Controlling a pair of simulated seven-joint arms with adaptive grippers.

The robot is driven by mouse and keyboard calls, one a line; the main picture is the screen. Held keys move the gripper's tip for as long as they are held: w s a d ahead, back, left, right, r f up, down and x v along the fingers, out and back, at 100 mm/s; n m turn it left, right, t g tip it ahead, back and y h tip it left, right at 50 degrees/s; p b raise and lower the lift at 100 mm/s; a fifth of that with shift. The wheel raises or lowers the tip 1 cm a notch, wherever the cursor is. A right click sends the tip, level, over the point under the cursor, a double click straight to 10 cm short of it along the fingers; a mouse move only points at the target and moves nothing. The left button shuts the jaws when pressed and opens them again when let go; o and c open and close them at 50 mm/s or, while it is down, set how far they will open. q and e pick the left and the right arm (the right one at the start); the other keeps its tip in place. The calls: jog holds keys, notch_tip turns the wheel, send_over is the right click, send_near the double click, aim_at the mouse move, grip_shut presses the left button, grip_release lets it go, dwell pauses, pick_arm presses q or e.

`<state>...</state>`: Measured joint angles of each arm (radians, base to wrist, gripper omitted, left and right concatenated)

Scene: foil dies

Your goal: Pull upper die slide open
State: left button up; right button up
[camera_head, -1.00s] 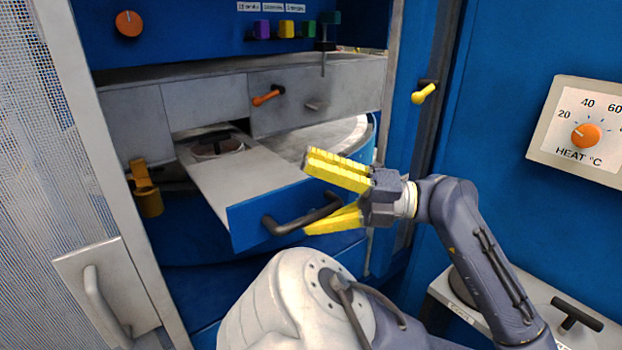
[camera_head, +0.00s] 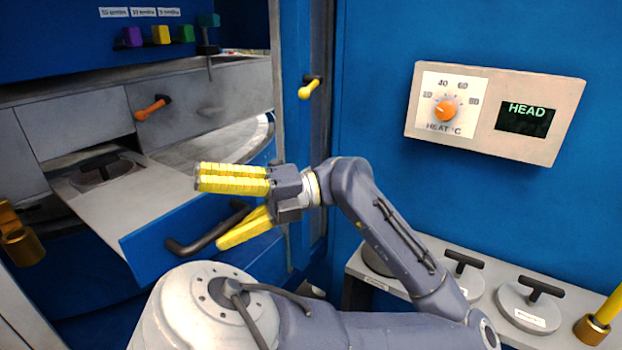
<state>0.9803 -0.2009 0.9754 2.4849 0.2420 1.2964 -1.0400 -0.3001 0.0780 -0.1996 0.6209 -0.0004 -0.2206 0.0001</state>
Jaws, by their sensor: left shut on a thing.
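The die slide is a grey plate (camera_head: 125,200) with a blue front (camera_head: 148,247), and it sticks out of a slot in the grey housing. A round die with a black grip (camera_head: 103,170) sits on the plate near the slot. The front carries a black bar handle (camera_head: 190,245). My left gripper (camera_head: 209,210) has yellow fingers and is shut on the handle, one finger above it and one below. My right gripper is not in view.
An orange lever (camera_head: 152,108) and a yellow lever (camera_head: 309,88) are above and right of the slide. A heat panel (camera_head: 495,112) hangs on the blue wall. Several dies with black grips stand on a grey shelf (camera_head: 425,250) at right. A brass fitting (camera_head: 22,243) is at left.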

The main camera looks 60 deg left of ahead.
aim_at(241, 204)
pick_arm(q)
jog(key=shift+v, duration=2.35)
jog(key=shift+c, duration=0.2)
jog(key=shift+w+d+f, duration=0.1)
jog(key=shift+w, duration=0.35)
jog(key=shift+c, duration=1.2)
jog(key=shift+w+d, duration=0.1)
jog(key=shift+w, duration=0.1)
jog(key=c, duration=0.6)
jog(key=shift+o, duration=0.2)
jog(key=d+f+v, duration=0.1)
jog(key=f+v, duration=0.2)
jog(key=v, duration=1)
jog(key=shift+s+d, duration=0.1)
jog(key=shift+d, duration=0.05)
